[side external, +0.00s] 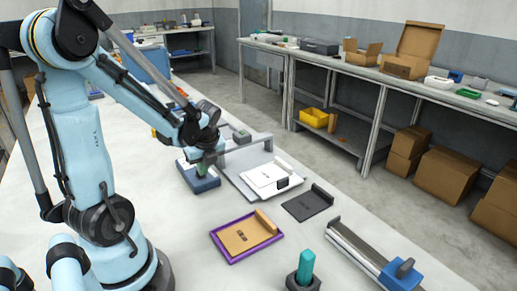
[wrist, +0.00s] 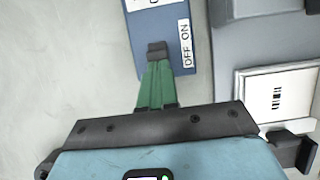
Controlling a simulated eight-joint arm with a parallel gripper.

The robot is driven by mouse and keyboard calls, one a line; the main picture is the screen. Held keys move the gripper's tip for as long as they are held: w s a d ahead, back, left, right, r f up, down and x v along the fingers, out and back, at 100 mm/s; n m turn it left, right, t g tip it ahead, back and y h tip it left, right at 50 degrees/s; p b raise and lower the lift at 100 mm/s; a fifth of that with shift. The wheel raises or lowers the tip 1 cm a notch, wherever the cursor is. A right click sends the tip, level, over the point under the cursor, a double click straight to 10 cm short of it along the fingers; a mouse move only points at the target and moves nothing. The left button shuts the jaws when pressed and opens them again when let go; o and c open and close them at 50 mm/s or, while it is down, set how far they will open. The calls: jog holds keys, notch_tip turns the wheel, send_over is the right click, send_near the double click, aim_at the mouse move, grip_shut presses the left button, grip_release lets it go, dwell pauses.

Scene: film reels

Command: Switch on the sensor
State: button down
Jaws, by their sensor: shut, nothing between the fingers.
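A blue switch box (wrist: 178,18) with a white OFF ON label (wrist: 185,43) lies under my gripper; it also shows in the side view (side external: 207,186). A small dark switch knob (wrist: 157,47) stands on it, beside the label and nearer its OFF end. My gripper (wrist: 156,68) has green fingers, shut and empty, with their tips right at the knob; I cannot tell whether they touch it. In the side view my gripper (side external: 200,169) points down over the box. A grey station with a raised bar (side external: 246,146) stands just right of the box.
A white plate with a card (side external: 265,176) lies on the grey station. A dark plate (side external: 308,203), a purple-rimmed tray (side external: 234,259), a teal peg in a dark holder (side external: 305,268) and a rail with a blue block (side external: 400,276) lie nearer. The table left of the box is bare.

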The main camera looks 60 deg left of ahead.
jog(key=shift+a, duration=0.75)
jog(key=shift+d, duration=0.5)
jog(key=d, duration=0.3)
jog(key=shift+d+r, duration=0.3)
jog(key=v, duration=0.9)
jog(key=shift+r, duration=0.2)
